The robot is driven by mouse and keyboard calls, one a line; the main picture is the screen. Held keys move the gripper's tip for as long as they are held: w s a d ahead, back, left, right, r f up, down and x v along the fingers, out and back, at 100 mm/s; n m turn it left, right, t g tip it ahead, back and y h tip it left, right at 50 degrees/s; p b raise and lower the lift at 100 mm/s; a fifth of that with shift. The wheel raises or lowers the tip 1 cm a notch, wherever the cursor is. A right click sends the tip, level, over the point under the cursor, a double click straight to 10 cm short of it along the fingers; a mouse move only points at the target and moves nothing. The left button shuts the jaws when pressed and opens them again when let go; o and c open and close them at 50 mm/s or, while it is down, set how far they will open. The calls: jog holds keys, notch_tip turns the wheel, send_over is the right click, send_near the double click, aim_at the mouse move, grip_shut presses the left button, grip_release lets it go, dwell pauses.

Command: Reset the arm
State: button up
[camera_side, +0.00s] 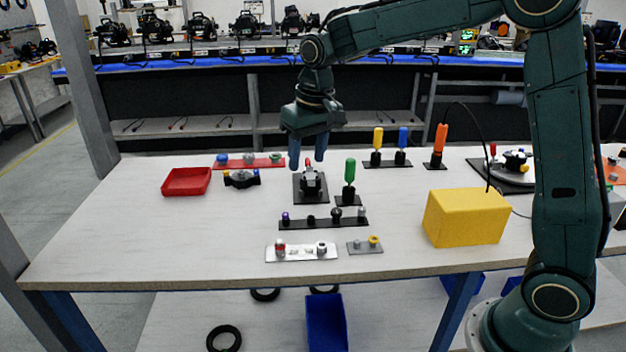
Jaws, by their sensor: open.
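My gripper (308,163) points down over the back middle of the light table (130,232). Its two blue fingers are apart. Directly below and slightly in front of them is a small grey fixture (311,185) on a dark base, with a red-topped part (308,162) showing between the fingers. I cannot tell whether the fingers touch it. No object is clearly held.
A red tray (186,181) sits at left. A green-handled tool (350,171) stands right of the fixture, with yellow (378,138), blue (403,138) and orange (441,139) ones behind. A yellow box (466,217) is at right. Small racks (323,223) lie in front. The left front is clear.

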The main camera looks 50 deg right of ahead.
jog(key=s+r+n+t, duration=0.1)
jog(key=s+r, duration=0.2)
jog(key=s, duration=0.4)
jog(key=s+r+t, duration=0.1)
jog(key=s+r, duration=0.2)
jog(key=s, duration=0.5)
jog(key=s+f+n+t, duration=0.1)
jog(key=s+f+t, duration=0.1)
jog(key=s, duration=1.1)
jog(key=shift+d+f, duration=0.25)
jog(key=shift+d, duration=0.15)
